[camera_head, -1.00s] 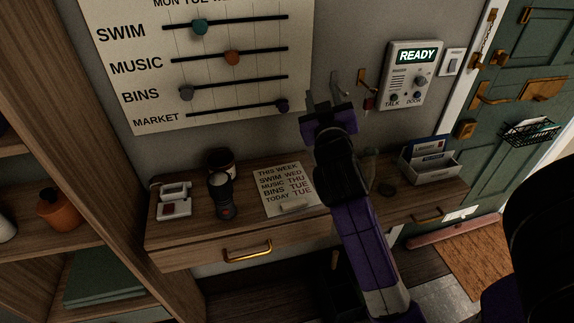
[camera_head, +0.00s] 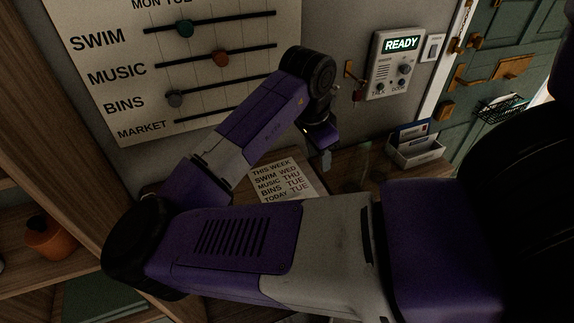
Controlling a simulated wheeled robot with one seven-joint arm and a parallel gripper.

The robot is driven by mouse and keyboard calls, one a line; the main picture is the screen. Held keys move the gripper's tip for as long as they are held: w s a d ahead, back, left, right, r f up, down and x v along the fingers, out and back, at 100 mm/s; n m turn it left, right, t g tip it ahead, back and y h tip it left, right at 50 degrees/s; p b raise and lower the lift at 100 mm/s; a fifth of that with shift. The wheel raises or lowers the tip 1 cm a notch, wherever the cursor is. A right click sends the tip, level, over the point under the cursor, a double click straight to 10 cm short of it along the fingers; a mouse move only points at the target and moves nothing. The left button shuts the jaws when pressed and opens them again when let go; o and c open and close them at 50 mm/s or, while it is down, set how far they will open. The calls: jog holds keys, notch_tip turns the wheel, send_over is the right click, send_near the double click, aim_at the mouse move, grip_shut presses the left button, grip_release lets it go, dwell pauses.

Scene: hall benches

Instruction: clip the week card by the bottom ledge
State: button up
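The week card (camera_head: 283,178) is a pale printed card with the heading THIS WEEK and several lines of days. It lies on the wooden bench top (camera_head: 352,165). Its lower end is cut off by my arm, so its bottom ledge is hidden. My gripper (camera_head: 325,155) points downward above the bench, to the right of the card's upper part in the picture, and looks apart from it. A pale finger shows, but the gap between the fingers is not clear. I see nothing held in it.
A wall board (camera_head: 110,45) with sliders is behind my arm at left. A door intercom (camera_head: 396,65) reading READY hangs on the wall. A letter holder (camera_head: 416,152) stands at the bench's right end. A green door (camera_head: 510,45) is at right. My arm covers the bench front.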

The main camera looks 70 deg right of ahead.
jog(key=w+a+t+y, duration=0.1)
jog(key=w+a+y, duration=0.25)
jog(key=a, duration=0.25)
jog(key=b, duration=0.6)
send_over(294, 197)
jog(key=a, duration=0.1)
jog(key=shift+m+h, duration=0.3)
jog(key=shift+h, duration=0.05)
notch_tip(294, 197, down, 7)
jog(key=shift+s+f, duration=0.1)
jog(key=shift+s, duration=0.05)
jog(key=shift+f+b, duration=1)
jog(key=shift+f, duration=0.8)
grip_shut()
jog(key=shift+r+p, duration=3.65)
jog(key=shift+r, duration=0.4)
